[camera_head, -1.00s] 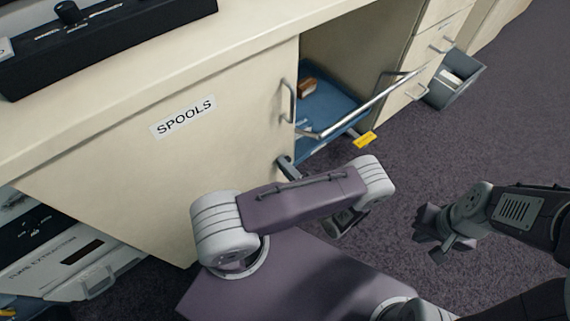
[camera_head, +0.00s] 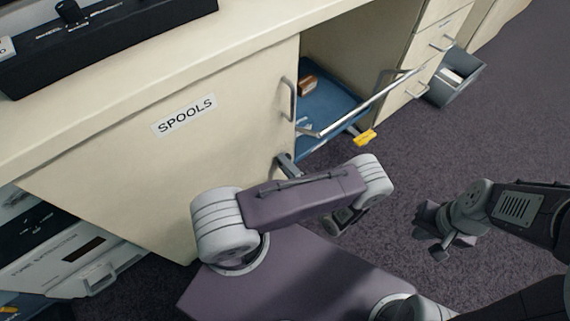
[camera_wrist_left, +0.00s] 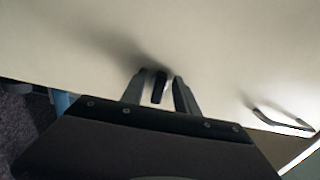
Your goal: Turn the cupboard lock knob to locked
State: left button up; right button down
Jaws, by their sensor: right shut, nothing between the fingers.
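The cream cupboard door (camera_head: 130,165) labelled SPOOLS is closed. A small dark lock knob (camera_wrist_left: 159,87) stands out from it in the left wrist view. My left gripper (camera_wrist_left: 160,92) is open, with one finger on each side of the knob and a narrow gap visible around it. In the head view only a finger of my left gripper (camera_head: 287,165) shows at the door's right edge, below the handle (camera_head: 288,99); my arm hides the rest, and I cannot make out the knob there. My right gripper (camera_head: 442,244) is shut and empty above the carpet.
Right of the door is an open compartment with a blue tray (camera_head: 328,92) holding a brown item (camera_head: 308,83). A grey bin (camera_head: 457,78) stands farther right. Carpet is clear around my right gripper.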

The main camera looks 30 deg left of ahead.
pick_arm(q)
jog(key=p+v, duration=0.2)
jog(key=v, duration=0.7)
jog(key=shift+r, duration=0.1)
dwell(0.3)
